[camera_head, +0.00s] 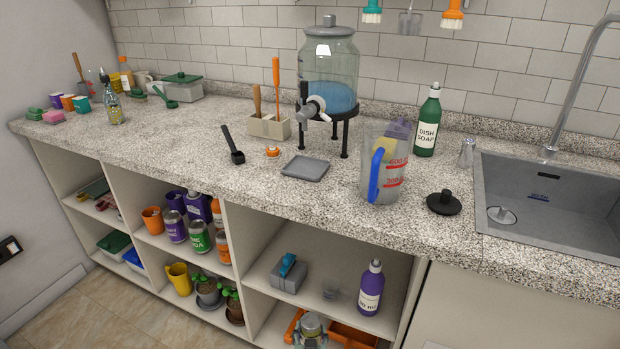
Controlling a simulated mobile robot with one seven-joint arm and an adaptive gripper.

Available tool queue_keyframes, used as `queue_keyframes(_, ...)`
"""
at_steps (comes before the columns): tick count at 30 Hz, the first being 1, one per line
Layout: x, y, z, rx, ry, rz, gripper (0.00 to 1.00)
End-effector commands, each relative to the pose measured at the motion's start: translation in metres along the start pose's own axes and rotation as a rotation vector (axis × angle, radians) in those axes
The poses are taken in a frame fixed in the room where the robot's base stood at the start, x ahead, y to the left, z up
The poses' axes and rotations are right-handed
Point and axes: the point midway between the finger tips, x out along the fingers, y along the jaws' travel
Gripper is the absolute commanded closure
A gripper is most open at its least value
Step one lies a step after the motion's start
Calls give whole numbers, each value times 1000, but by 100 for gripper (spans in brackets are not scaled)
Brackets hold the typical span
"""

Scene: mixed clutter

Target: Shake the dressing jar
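No jar with a readable dressing label shows. A small clear bottle (113,109) with a dark narrow top stands upright at the far left of the counter, with something yellowish-green low inside it. It may be the dressing jar, but I cannot tell at this size. Nothing is touching it that I can see.
The speckled counter (190,135) is clear in its left middle. A water dispenser (331,75), measuring jug (385,165), green dish soap bottle (428,122) and sink (530,215) stand to the right. Colored cups (67,102) and an orange-capped bottle (126,75) crowd the left end.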

Motion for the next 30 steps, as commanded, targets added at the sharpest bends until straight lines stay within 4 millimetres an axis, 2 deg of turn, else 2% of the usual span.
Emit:
queue_keyframes(2,-8,-3,-33,7,34,-6,95)
queue_keyframes(3,-20,-3,-61,9,40,-7,95)
queue_keyframes(4,-28,-3,-76,9,38,-8,95)
queue_keyframes(5,-32,-3,-87,9,35,-6,95)
queue_keyframes(6,-34,-2,-89,6,27,-5,95)
queue_keyframes(7,-31,-2,-80,3,18,-4,95)
queue_keyframes(8,-24,-2,-60,0,7,-4,95)
queue_keyframes(9,-12,-2,-32,-1,3,-3,95)
queue_keyframes(11,-1,-2,-10,1,11,-3,95)
queue_keyframes(12,1,-3,-9,4,19,-4,95)
queue_keyframes(13,-2,-3,-16,5,25,-5,95)
queue_keyframes(14,-8,-3,-33,7,34,-6,95)
queue_keyframes(15,-20,-3,-61,9,40,-7,95)
queue_keyframes(16,-28,-3,-76,9,38,-8,95)
queue_keyframes(17,-32,-3,-87,9,35,-6,95)
queue_keyframes(18,-34,-2,-89,6,27,-5,95)
queue_keyframes(19,-31,-2,-80,3,18,-4,95)
queue_keyframes(20,-24,-2,-60,0,7,-4,95)
queue_keyframes(21,-12,-2,-32,-1,3,-3,95)
queue_keyframes(23,-1,-2,-10,1,11,-3,95)
queue_keyframes(30,0,-3,-11,4,21,-5,95)
